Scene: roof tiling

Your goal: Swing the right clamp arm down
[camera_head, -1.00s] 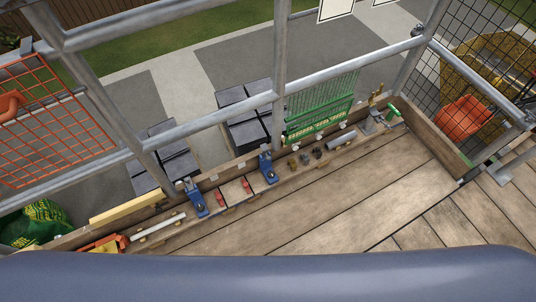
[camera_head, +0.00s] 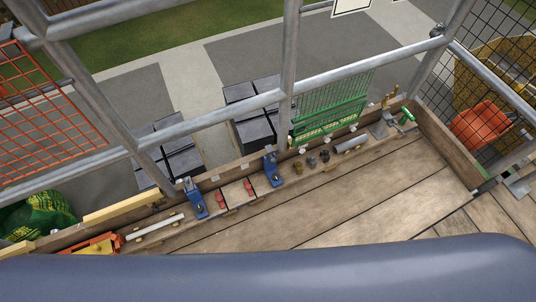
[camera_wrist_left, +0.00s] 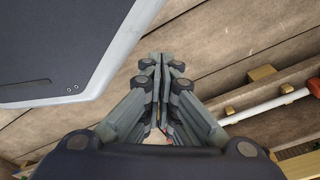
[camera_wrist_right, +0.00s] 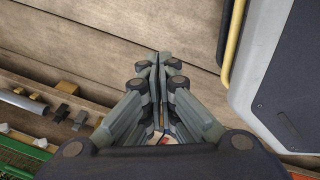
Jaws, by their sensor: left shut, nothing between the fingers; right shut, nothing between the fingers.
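Two blue clamps stand on the wooden ledge along the scaffold side in the head view: the left clamp (camera_head: 195,199) and the right clamp (camera_head: 271,170). Their arms look raised, though they are small in this view. Red pieces (camera_head: 249,187) lie on the ledge between them. Neither gripper shows in the head view. My left gripper (camera_wrist_left: 157,68) is shut and empty in the left wrist view, above wooden boards. My right gripper (camera_wrist_right: 160,66) is shut and empty in the right wrist view. No blue clamp is visible in either wrist view.
A white rod (camera_head: 155,229) and an orange tool (camera_head: 95,246) lie to the left. Scaffold rails (camera_head: 230,112) run behind. The plank deck (camera_head: 340,205) is clear.

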